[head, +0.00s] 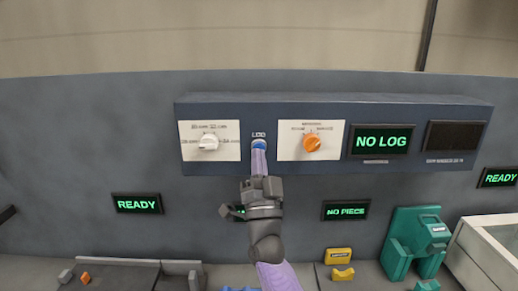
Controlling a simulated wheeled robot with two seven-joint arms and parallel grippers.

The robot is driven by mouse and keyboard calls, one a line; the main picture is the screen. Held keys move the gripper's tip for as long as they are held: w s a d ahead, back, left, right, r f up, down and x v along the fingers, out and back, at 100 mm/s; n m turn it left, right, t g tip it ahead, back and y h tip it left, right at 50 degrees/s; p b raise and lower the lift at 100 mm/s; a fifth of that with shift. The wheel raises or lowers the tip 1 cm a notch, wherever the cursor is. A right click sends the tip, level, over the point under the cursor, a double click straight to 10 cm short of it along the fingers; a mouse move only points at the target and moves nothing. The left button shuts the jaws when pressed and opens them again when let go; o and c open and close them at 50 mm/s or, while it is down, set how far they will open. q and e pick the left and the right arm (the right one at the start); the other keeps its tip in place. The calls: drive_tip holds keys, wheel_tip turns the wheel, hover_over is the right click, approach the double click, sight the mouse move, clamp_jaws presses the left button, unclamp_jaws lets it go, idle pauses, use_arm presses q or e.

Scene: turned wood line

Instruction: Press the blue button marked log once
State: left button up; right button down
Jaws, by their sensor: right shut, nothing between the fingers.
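The blue button (259,143) marked log sits on the dark blue control panel (380,169), between two white dial plates. Only its upper part shows, just above my right gripper's tip. My right gripper (258,152) is shut and empty, pointing up at the button from below. The fingertips overlap the button's lower edge in the picture; I cannot tell whether they touch it. A display (381,141) on the panel reads NO LOG in green. My left gripper is not in view.
A white dial (208,142) is left of the button and an orange dial (311,143) right of it. Lower screens read READY (138,204) and NO PIECE (345,210). A green fixture (399,258) and a yellow block (339,255) stand at lower right.

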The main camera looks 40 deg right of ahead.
drive_tip(key=shift+w+d, duration=0.25)
drive_tip(key=shift+w, duration=0.1)
drive_tip(key=shift+w+d+b, duration=0.25)
drive_tip(key=shift+b, duration=0.2)
idle(0.5)
idle(0.4)
drive_tip(key=shift+s+a+p, duration=0.5)
drive_tip(key=shift+s+p, duration=0.1)
